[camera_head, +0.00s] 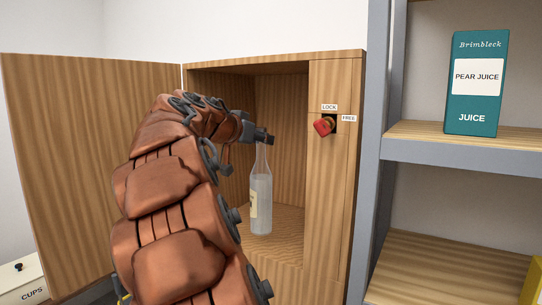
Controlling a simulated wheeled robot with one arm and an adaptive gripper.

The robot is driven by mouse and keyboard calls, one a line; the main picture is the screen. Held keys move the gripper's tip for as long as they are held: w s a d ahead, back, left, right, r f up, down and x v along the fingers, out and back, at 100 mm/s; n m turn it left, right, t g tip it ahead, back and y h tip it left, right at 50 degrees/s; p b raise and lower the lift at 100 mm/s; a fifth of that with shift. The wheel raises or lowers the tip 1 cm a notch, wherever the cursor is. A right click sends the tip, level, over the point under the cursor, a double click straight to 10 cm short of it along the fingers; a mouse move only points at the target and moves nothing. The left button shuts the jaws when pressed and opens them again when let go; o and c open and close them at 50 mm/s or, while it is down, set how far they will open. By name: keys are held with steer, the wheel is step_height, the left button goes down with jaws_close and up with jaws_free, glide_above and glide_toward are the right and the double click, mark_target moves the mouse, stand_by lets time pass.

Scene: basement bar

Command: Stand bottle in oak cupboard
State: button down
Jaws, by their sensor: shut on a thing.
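A clear glass bottle (261,198) with a pale label hangs upright inside the opening of the oak cupboard (335,195). My gripper (262,137) is shut on the bottle's neck at the top. The bottle's base is close to the cupboard floor (285,222); I cannot tell whether it touches. The cupboard door (85,150) stands wide open to the left. My arm hides the left part of the opening and part of the door.
A red knob (324,126) with LOCK and FREE labels sits on the cupboard's right front panel. A grey-framed shelf (460,148) at the right holds a teal juice carton (476,84). A white box labelled CUPS (22,282) is at the lower left.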

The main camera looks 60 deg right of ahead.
steer(key=w+d+f+p, duration=0.1)
steer(key=w+d+f, duration=0.2)
steer(key=d, duration=0.7)
steer(key=shift+w+f, duration=0.4)
steer(key=shift+f, duration=0.25)
steer(key=c, duration=0.7)
jaws_free()
steer(key=shift+d+f, duration=0.1)
steer(key=shift+d, duration=0.05)
steer(key=b+v, duration=0.1)
steer(key=v, duration=1.1)
steer(key=shift+f, duration=0.1)
